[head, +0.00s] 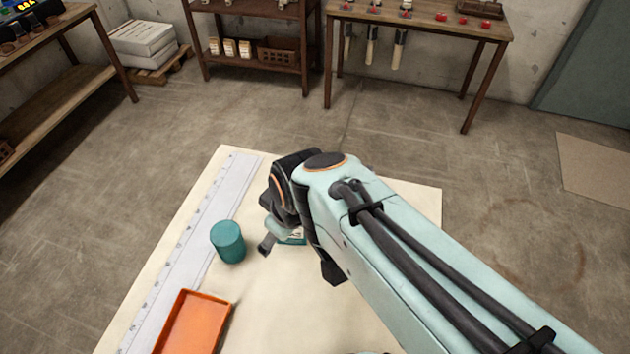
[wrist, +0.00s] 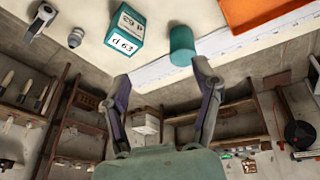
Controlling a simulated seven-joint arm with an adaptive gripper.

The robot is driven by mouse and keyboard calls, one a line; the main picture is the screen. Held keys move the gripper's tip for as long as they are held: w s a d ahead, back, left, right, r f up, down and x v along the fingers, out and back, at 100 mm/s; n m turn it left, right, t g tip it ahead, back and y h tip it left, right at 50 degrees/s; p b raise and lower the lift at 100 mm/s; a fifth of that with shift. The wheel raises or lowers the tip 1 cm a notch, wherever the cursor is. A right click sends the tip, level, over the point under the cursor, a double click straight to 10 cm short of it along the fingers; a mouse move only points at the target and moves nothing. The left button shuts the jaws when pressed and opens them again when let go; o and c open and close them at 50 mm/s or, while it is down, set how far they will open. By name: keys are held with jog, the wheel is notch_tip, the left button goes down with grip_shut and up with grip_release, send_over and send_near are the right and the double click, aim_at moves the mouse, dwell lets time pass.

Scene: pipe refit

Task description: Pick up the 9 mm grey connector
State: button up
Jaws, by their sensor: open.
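Two small grey parts lie on the pale table in the wrist view: a rounded grey piece (wrist: 76,38) and a larger grey piece with a dark round opening (wrist: 43,17). No size marking is legible on either, so I cannot tell which is the 9 mm connector. Neither shows in the head view, where my arm covers part of the table. My gripper (wrist: 161,70) is open and empty, its fingers spread wide. In the head view my gripper (head: 298,258) is over the table, right of the teal cylinder (head: 228,242).
A teal box (wrist: 124,32) labelled "d 63" stands between the grey parts and the teal cylinder (wrist: 182,45) in the wrist view. An orange tray (head: 222,299) and a long white ruler (head: 192,237) lie on the table's left side. Shelves and benches stand beyond bare floor.

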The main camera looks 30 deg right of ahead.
jog(key=w+d+f+h, duration=0.1)
jog(key=w+d+f, duration=0.4)
jog(key=s+d+f+m+g, duration=0.1)
jog(key=d+f, duration=0.2)
jog(key=f, duration=0.1)
jog(key=s+d+f+m+g, duration=0.1)
jog(key=s+d+f, duration=0.1)
jog(key=f, duration=0.3)
jog(key=s+d+f+m+g, duration=0.1)
jog(key=s+d+f+g, duration=0.1)
jog(key=d+f, duration=0.1)
jog(key=shift+s+d+f+y, duration=0.1)
jog(key=shift+d+f+y, duration=0.25)
jog(key=shift+f, duration=0.35)
notch_tip(320, 180, down, 6)
jog(key=shift+f, duration=0.1)
jog(key=shift+c, duration=0.3)
jog(key=c, duration=1.1)
